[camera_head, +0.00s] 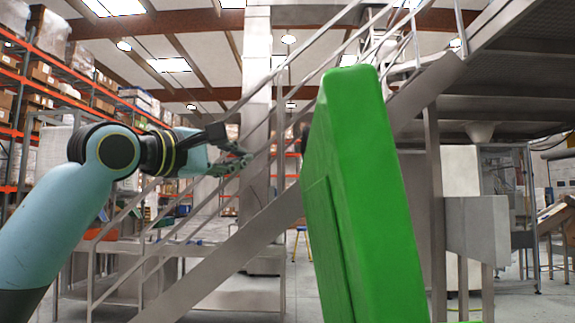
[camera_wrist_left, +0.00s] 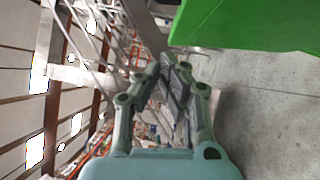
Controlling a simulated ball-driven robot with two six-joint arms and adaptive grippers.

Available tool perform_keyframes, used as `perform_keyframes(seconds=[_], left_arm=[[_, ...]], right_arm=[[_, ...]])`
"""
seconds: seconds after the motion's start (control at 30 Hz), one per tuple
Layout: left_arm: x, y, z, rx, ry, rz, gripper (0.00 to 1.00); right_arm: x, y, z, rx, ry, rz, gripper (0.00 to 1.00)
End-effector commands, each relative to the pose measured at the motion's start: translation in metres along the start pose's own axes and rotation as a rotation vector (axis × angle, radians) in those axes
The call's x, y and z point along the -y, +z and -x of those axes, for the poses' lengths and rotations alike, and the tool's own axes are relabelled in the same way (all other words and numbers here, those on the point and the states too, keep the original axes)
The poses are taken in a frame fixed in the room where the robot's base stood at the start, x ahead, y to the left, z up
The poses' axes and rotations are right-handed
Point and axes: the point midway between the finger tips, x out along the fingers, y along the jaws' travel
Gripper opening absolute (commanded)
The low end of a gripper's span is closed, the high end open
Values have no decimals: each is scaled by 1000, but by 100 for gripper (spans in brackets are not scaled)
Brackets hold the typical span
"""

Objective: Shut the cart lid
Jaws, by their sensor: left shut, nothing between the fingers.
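The green cart lid (camera_head: 368,190) stands raised, nearly upright and slightly tilted, right of centre in the head view. Its lower end runs out of the bottom of the picture, so the cart body is hidden. My left gripper (camera_head: 245,158) is left of the lid, near its upper part and apart from it in the picture. In the left wrist view the left gripper (camera_wrist_left: 170,82) is shut and empty, its fingertips close together. The green lid (camera_wrist_left: 250,25) fills the upper right there, beyond the fingers. My right gripper is not in view.
A metal stair with railings (camera_head: 262,225) runs diagonally behind the lid up to a mezzanine platform (camera_head: 510,80). Tall shelving with boxes (camera_head: 45,90) stands at the left. Bare concrete floor (camera_wrist_left: 265,110) shows beside the lid in the wrist view.

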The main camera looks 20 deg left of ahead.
Motion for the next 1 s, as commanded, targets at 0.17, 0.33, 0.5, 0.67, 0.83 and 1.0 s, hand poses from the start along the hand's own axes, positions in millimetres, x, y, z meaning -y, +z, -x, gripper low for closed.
perform_keyframes(seconds=[0.17,0.33,0.5,0.67,0.83,1.0], left_arm=[[-3,2,-37,3,-1,8,0],[-2,1,-74,1,-2,6,0],[-1,15,-98,2,-2,5,0],[0,25,-109,0,-2,2,0],[1,29,-112,-1,-2,0,0],[1,28,-112,-1,-2,0,0]], right_arm=[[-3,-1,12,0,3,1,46],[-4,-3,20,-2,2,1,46],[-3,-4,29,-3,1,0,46],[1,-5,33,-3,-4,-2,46],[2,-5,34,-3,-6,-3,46],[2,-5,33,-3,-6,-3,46]])
